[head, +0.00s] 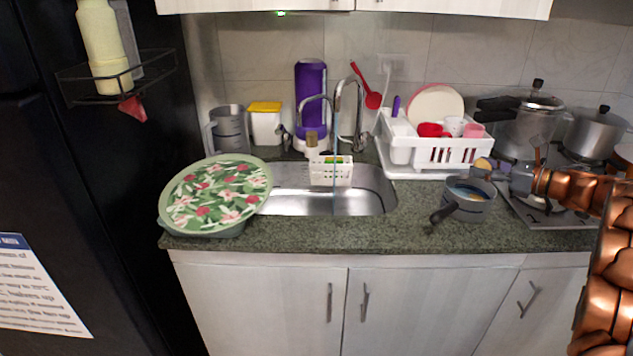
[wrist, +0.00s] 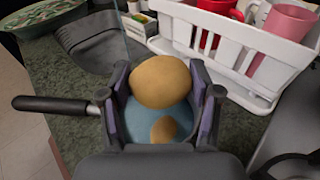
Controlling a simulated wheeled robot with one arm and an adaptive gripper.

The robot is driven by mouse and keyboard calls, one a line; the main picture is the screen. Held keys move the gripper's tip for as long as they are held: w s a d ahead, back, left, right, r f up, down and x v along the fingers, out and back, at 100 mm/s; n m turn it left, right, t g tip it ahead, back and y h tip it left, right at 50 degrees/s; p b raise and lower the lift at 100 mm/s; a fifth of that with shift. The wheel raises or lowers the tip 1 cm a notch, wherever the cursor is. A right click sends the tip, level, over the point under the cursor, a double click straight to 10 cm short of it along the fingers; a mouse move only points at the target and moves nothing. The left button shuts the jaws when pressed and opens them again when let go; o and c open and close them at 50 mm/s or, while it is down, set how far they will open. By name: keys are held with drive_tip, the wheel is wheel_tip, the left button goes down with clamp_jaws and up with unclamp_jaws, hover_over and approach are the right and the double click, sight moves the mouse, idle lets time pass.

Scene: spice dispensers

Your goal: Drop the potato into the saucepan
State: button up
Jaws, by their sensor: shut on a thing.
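The brown potato (wrist: 161,81) is held between the two fingers of my gripper (wrist: 163,100) in the wrist view. In the head view the potato (head: 482,164) shows at the tip of my gripper (head: 490,172), above the back rim of the saucepan. The grey saucepan (head: 470,208) stands upright on the counter right of the sink, its dark handle pointing front left. In the wrist view its handle (wrist: 55,105) sticks out to the left and its bluish inside lies below the fingers. A smaller brown round patch shows in there; I cannot tell whether it is a reflection.
A white dish rack (head: 450,153) with cups and plates stands behind the saucepan. The steel sink (head: 300,203) is to the left. A pressure cooker (head: 527,130) and a lidded pot (head: 597,132) stand on the stove at the right. Counter in front of the sink is clear.

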drive_tip(key=shift+f, duration=1.15)
drive_tip(key=o, duration=1.3)
drive_tip(key=shift+c, duration=0.2)
drive_tip(key=v, duration=1.2)
